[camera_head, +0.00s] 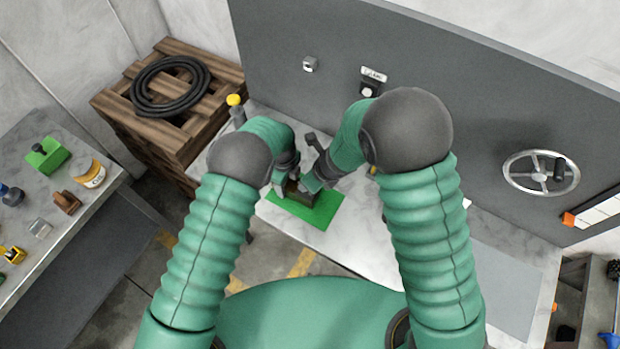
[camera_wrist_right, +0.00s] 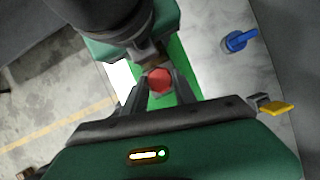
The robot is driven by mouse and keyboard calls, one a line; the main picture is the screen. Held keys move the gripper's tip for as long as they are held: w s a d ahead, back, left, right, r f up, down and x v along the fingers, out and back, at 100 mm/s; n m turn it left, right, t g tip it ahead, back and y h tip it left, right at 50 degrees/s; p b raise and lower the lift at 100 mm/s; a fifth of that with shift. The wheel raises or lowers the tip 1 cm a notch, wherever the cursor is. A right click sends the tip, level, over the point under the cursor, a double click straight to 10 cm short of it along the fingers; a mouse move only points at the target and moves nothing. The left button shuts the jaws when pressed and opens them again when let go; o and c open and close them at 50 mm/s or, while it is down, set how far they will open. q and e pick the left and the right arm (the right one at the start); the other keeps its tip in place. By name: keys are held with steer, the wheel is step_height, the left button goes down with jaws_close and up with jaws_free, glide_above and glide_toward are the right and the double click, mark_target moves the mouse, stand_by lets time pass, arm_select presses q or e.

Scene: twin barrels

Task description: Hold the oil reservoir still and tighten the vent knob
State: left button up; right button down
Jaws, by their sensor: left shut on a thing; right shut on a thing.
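The oil reservoir (camera_head: 300,196) shows as a small dark brownish body on a green mat (camera_head: 322,214), mostly hidden by my grippers in the head view. My left gripper (camera_head: 283,187) is shut on the reservoir from the left side. In the right wrist view my left gripper (camera_wrist_right: 148,52) is at the top, close against the reservoir. The red vent knob (camera_wrist_right: 160,80) sits between the fingertips of my right gripper (camera_wrist_right: 159,84), which is shut on it. In the head view my right gripper (camera_head: 312,183) is right beside the left one, and the knob is hidden there.
A blue-handled valve (camera_wrist_right: 239,40) and a yellow part (camera_wrist_right: 276,107) stand to the right in the wrist view. A grey panel with a handwheel (camera_head: 541,173) rises behind the bench. A wooden crate with a coiled hose (camera_head: 170,85) stands at left.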

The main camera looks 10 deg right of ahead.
steer(key=shift+w+r+m+t+h, duration=0.1)
steer(key=shift+m+t+h, duration=0.2)
steer(key=shift+m, duration=0.7)
steer(key=shift+w+r+m+t+h, duration=0.1)
steer(key=shift+m+t+h, duration=0.15)
steer(key=shift+m, duration=0.75)
steer(key=c, duration=1.2)
jaws_free()
steer(key=shift+o, duration=1)
steer(key=shift+s+f, duration=0.1)
steer(key=shift+s, duration=0.05)
steer(key=v, duration=1.2)
steer(key=shift+a, duration=0.15)
